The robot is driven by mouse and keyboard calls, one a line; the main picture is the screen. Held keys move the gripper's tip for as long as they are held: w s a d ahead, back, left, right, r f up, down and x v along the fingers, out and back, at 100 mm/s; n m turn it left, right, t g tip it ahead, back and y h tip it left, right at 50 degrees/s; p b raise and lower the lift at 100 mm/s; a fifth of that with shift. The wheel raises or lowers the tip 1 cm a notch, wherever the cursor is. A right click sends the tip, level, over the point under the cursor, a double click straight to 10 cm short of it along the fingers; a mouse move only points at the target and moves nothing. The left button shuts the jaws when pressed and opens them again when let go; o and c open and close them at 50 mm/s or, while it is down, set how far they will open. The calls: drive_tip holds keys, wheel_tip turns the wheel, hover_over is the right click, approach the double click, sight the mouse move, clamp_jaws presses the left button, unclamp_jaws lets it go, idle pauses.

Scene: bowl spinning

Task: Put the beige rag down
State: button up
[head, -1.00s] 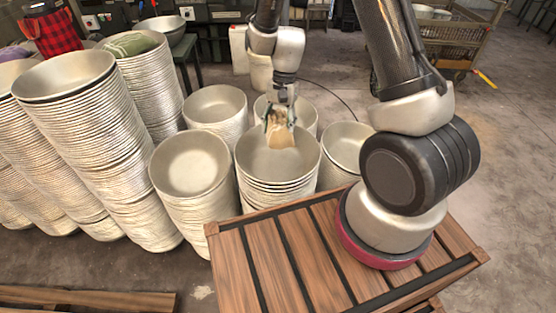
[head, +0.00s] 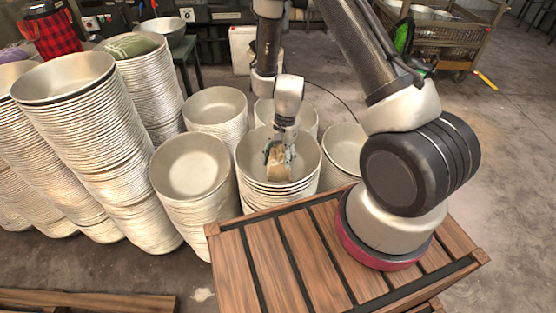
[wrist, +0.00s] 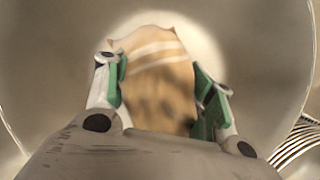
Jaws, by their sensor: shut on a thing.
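The beige rag (head: 275,163) is held in my gripper (head: 279,152), down inside the top bowl (head: 252,156) of the middle front stack. In the wrist view the rag (wrist: 158,75) hangs between the two green-padded fingers of my gripper (wrist: 160,88), with a pale stripe across it. The bowl's inner wall (wrist: 255,50) surrounds it. I cannot tell whether the rag touches the bowl's bottom.
Other metal bowl stacks stand close by: one at the front left (head: 190,165), one behind (head: 215,105), one at the right (head: 345,145). Tall stacks (head: 75,110) fill the left. A wooden slatted crate (head: 290,250) lies in front.

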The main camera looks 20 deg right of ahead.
drive_tip(key=o, duration=1.2)
drive_tip(key=shift+c, duration=0.2)
drive_tip(key=d+r+n+t, duration=0.1)
drive_tip(key=d+r, duration=0.2)
drive_tip(key=r, duration=0.9)
drive_tip(key=d+r+n+t, duration=0.1)
drive_tip(key=d+r, duration=0.1)
drive_tip(key=r, duration=0.9)
drive_tip(key=s+d+r+n+t+h, duration=0.1)
drive_tip(key=s+d+r+n, duration=0.3)
drive_tip(key=s+r, duration=0.5)
drive_tip(key=s+d+r+n+t+h, duration=0.1)
drive_tip(key=s+d+r+n+t, duration=0.2)
drive_tip(key=s+d+r, duration=0.3)
wheel_tip(320, 180, up, 4)
drive_tip(key=s, duration=0.2)
drive_tip(key=shift+s+d+n, duration=0.15)
drive_tip(key=shift+s+n, duration=0.25)
